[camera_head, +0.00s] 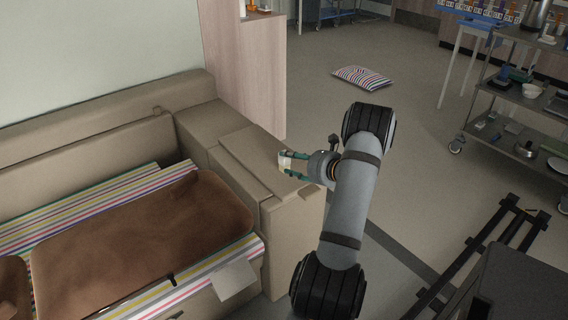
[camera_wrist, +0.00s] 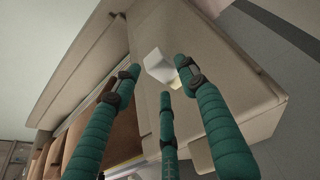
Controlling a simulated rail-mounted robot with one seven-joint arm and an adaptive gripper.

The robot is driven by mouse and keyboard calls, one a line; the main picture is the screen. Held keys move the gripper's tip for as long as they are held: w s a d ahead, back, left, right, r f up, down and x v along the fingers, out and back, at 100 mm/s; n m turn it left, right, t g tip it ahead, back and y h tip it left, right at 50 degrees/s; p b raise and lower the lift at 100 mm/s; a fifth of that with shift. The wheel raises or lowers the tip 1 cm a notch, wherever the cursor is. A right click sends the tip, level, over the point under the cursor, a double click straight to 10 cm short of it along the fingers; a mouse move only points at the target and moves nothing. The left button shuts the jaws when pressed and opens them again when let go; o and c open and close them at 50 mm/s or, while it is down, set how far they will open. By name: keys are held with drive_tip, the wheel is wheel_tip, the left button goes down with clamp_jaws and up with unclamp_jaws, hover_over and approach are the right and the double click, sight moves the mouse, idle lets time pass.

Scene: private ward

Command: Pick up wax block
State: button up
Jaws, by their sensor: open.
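A small pale block (camera_head: 285,158), which looks like the wax block, sits on the flat top of the sofa's arm. In the wrist view the white block (camera_wrist: 159,66) lies just beyond the fingertips, with a yellowish patch (camera_wrist: 176,84) beside it. I cannot tell whether the patch is part of the block or a separate thing. My gripper (camera_head: 288,164) has green fingers and reaches in from the right, low over the armrest. In the wrist view my gripper (camera_wrist: 160,77) is open, its fingers spread around the near side of the block, with nothing visibly held.
The beige sofa armrest (camera_head: 240,150) has a raised flat panel. A brown cushion (camera_head: 150,235) and a striped cover (camera_head: 100,205) lie on the sofa to the left. A wooden cabinet (camera_head: 245,75) stands behind. A striped pillow (camera_head: 363,77) lies on the floor. A trolley (camera_head: 520,110) stands right.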

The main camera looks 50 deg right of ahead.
sight(286, 160)
drive_tip(key=shift+x, duration=2.75)
drive_tip(key=shift+a, duration=0.15)
drive_tip(key=c, duration=0.3)
drive_tip(key=c, duration=0.5)
